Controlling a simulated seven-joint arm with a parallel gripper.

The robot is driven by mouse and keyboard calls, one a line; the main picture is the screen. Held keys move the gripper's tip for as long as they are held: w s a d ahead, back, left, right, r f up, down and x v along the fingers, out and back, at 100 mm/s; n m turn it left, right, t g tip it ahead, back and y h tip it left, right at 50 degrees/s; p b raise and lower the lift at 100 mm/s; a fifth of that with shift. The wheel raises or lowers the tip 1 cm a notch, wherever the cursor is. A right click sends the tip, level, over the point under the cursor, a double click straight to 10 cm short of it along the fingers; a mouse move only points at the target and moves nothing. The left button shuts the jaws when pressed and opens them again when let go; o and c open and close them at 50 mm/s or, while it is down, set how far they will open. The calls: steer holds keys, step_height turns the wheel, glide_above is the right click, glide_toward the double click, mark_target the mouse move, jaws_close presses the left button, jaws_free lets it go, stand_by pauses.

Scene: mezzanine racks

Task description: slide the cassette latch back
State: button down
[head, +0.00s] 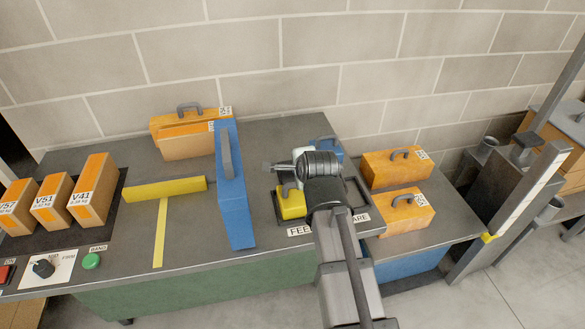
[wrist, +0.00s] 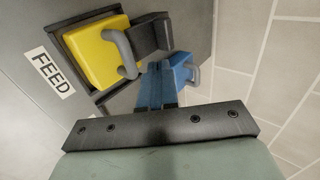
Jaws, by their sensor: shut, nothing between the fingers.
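A yellow block with a grey handle (head: 291,204) sits in a dark tray behind the FEED label, partly hidden by my arm in the head view. In the wrist view the yellow block (wrist: 95,52) has a dark block (wrist: 150,36) beside it. A blue block with a grey handle (wrist: 181,72) stands farther along; its top shows in the head view (head: 328,146). I cannot tell which part is the cassette latch. My gripper (head: 273,167) is shut and empty, above and behind the yellow block; its fingers (wrist: 161,76) overlap the blue block in the wrist view.
A tall blue case (head: 233,200) stands left of my gripper, with a yellow bar (head: 165,189) beyond it. Orange cases (head: 405,212) stand on the right and at the back (head: 185,140). Orange boxes (head: 92,188) are at far left. The table's front strip is mostly clear.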

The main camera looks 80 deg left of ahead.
mark_target(292, 178)
steer(key=shift+a+f, duration=0.1)
steer(key=x, duration=0.9)
steer(key=shift+a+f, duration=0.3)
steer(key=shift+a, duration=2.3)
steer(key=shift+r, duration=0.1)
steer(key=v, duration=1)
steer(key=shift+d, duration=0.2)
steer(key=shift+w, duration=0.1)
